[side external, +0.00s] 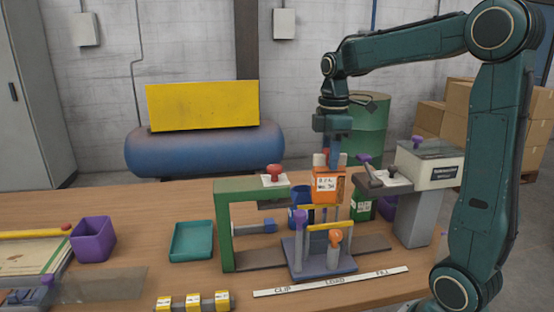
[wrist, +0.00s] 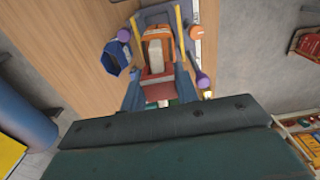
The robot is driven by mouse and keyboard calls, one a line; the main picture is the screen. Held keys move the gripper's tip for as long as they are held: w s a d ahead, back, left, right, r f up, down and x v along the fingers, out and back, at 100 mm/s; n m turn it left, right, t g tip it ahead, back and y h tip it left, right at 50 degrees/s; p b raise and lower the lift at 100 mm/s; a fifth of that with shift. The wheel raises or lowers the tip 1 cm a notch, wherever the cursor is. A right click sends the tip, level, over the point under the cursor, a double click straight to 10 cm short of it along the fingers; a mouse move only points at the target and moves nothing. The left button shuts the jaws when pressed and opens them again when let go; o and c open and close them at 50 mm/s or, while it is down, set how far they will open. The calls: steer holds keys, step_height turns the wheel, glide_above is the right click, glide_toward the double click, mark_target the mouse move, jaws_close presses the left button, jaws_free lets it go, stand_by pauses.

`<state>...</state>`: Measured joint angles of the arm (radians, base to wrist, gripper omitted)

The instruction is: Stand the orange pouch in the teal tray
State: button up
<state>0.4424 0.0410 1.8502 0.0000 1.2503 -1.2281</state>
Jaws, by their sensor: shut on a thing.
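The orange pouch (side external: 328,188) has a white printed label and is upright. My gripper (side external: 334,160) is shut on its upper part, above the grey stand (side external: 322,264) with yellow bars. Whether the pouch still touches the stand is unclear. In the wrist view the pouch (wrist: 154,36) lies between the two fingers of my gripper (wrist: 160,84). The teal tray (side external: 191,246) looks empty and sits on the table, left of the green frame and well apart from my gripper.
The green frame (side external: 225,232) with a red knob (side external: 274,171) stands between tray and pouch. A grey machine (side external: 420,200) is at the right. A purple bin (side external: 92,239) is left of the tray. Yellow-banded blocks (side external: 193,302) lie in front. Bare table surrounds the tray.

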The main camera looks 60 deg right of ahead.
steer(key=shift+r, duration=1.85)
steer(key=shift+f, duration=2.6)
steer(key=shift+w+d, duration=0.1)
